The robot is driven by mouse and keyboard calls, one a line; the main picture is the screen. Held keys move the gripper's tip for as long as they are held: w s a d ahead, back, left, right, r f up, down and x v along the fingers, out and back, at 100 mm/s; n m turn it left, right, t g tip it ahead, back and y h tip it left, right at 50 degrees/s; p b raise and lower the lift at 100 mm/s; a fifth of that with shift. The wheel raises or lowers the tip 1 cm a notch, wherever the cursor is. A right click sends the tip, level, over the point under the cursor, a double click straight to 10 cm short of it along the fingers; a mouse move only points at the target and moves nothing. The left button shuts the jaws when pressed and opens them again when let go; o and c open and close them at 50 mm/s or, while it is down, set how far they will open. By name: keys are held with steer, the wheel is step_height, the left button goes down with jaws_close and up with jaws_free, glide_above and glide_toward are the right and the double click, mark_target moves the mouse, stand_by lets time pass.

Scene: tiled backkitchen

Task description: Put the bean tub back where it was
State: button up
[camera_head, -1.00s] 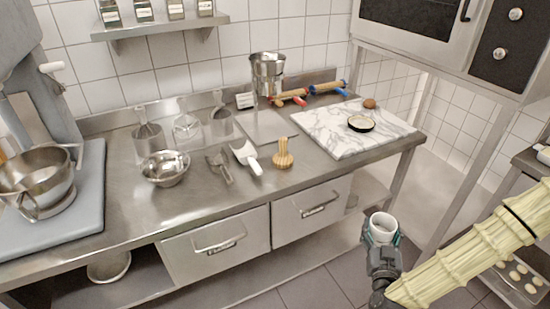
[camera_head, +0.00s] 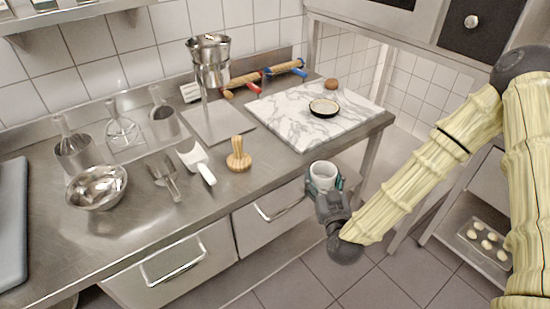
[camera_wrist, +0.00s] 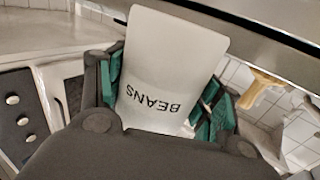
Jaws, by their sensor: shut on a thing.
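The bean tub is a white cup-like tub (camera_head: 324,170) with an open top. In the wrist view it (camera_wrist: 160,70) shows the word BEANS, which reads upside down there. My gripper (camera_head: 325,186) is shut around the tub, with green-padded fingers (camera_wrist: 112,80) on both sides of it. In the head view the tub is roughly upright, in front of the counter's front edge near its right end. What is inside the tub cannot be made out.
The steel counter (camera_head: 130,215) holds a marble slab (camera_head: 290,125) with a small black-rimmed dish (camera_head: 323,107), rolling pins (camera_head: 262,76), a wooden tool (camera_head: 238,155), scoops (camera_head: 197,160), a steel bowl (camera_head: 96,187) and a steel container on a stand (camera_head: 210,62). A rack (camera_head: 470,215) stands right.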

steer(key=shift+a+r+n+g+y+b, duration=0.7)
steer(key=shift+a+r+n+y+b, duration=1.45)
steer(key=shift+a+r+b, duration=1.9)
steer(key=shift+m+y, duration=0.45)
steer(key=p+x, duration=0.1)
steer(key=x, duration=0.4)
steer(key=f+p+x, duration=0.1)
steer(key=x, duration=0.4)
steer(key=f+x, duration=0.1)
steer(key=x, duration=0.4)
steer(key=shift+w+d+p, duration=0.1)
steer(key=shift+d+p, duration=0.25)
steer(key=shift+p, duration=0.05)
steer(key=shift+w+f, duration=0.1)
steer(key=shift+f, duration=0.1)
steer(key=shift+f+p, duration=0.45)
steer(key=shift+f, duration=1.1)
steer(key=shift+f, duration=0.1)
steer(key=o, duration=1.3)
